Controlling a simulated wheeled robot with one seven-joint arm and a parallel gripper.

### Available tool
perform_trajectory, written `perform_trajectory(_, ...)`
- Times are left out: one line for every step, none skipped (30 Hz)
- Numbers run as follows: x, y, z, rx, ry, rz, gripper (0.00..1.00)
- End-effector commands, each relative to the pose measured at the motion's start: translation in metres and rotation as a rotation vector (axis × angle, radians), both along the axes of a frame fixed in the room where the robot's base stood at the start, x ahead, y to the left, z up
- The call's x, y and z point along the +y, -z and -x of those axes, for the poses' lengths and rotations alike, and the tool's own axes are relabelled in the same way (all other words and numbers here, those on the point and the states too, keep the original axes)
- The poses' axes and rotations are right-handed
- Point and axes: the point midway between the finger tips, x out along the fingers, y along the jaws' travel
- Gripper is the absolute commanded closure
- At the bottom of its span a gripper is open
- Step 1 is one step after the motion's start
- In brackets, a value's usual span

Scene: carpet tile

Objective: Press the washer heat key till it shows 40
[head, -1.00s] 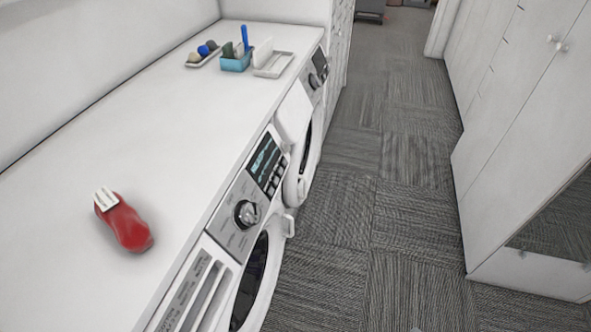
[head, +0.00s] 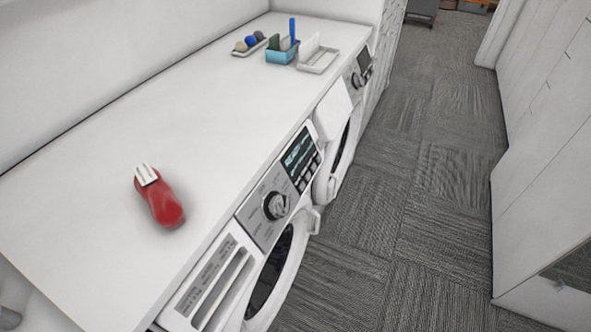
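The near washer (head: 258,222) stands under the white counter, its front facing right. Its control panel has a round dial (head: 276,206) and a dark display (head: 299,152) with lit teal text. The text is too small to read. A group of small keys (head: 311,172) sits beside the display; I cannot tell which one is the heat key. The round door (head: 275,270) below looks shut. My gripper is not in view.
A blue caddy (head: 282,53), a tray of balls (head: 249,44) and a white rack (head: 318,58) stand at the far end. A second machine (head: 343,118) is beyond. Carpet is clear, cabinets (head: 545,150) right.

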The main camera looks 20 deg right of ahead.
Motion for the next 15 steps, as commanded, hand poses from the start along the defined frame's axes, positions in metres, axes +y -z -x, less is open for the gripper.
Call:
perform_trajectory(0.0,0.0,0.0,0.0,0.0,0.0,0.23)
perform_trajectory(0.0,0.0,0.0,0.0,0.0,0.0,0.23)
perform_trajectory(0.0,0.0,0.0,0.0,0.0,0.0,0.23)
perform_trajectory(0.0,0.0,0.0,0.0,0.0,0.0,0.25)
perform_trajectory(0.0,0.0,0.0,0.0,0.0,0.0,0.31)
perform_trajectory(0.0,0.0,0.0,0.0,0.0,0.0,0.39)
perform_trajectory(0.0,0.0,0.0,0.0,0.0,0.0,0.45)
perform_trajectory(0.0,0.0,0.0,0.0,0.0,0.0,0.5)
perform_trajectory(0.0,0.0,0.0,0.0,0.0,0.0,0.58)
perform_trajectory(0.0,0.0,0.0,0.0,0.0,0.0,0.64)
perform_trajectory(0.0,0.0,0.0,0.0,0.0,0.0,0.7)
perform_trajectory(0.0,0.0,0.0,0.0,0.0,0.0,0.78)
perform_trajectory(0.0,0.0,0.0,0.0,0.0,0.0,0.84)
perform_trajectory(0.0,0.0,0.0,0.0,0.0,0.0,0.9)
perform_trajectory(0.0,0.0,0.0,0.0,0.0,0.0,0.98)
